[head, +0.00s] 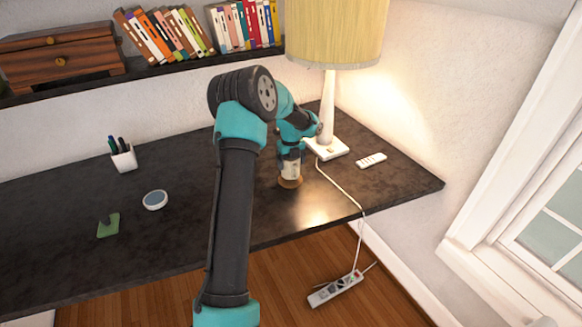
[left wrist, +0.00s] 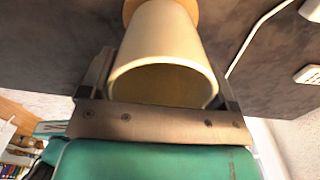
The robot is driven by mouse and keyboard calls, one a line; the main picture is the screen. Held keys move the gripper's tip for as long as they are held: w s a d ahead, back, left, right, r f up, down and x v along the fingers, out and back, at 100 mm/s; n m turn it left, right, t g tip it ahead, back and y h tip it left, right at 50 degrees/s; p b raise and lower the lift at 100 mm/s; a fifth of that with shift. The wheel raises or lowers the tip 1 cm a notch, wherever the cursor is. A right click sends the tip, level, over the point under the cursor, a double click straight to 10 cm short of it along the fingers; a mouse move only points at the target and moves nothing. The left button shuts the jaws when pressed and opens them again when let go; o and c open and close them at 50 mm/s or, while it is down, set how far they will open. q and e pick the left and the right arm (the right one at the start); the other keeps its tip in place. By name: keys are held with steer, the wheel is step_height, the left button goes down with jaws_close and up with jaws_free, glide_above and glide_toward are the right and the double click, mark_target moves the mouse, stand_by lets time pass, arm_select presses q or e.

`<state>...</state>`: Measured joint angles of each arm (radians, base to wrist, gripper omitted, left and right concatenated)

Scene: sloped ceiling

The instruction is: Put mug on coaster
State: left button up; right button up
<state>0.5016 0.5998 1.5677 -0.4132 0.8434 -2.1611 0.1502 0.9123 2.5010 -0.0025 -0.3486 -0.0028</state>
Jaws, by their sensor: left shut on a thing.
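The cream mug (head: 290,170) is held in my left gripper (head: 292,156) above the right part of the dark desk. The left wrist view shows the mug (left wrist: 168,45) between the two fingers of the gripper (left wrist: 160,85), its open rim towards the camera. The gripper is shut on the mug. A round brown coaster (head: 290,184) lies on the desk at the mug's base, and its edge shows beyond the mug in the left wrist view (left wrist: 188,8). I cannot tell whether the mug touches the coaster. My right gripper is not in view.
A lamp (head: 328,145) stands close behind the mug, its cord running to a power strip (head: 336,289) on the floor. A remote (head: 371,160) lies right. A pen cup (head: 124,160), a round disc (head: 155,200) and a green object (head: 108,228) are left.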

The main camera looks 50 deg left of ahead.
arm_select(q)
steer(key=shift+f, duration=1.15)
steer(key=shift+f, duration=0.1)
steer(key=o, duration=0.9)
steer(key=shift+o, duration=0.2)
step_height(320, 180, up, 12)
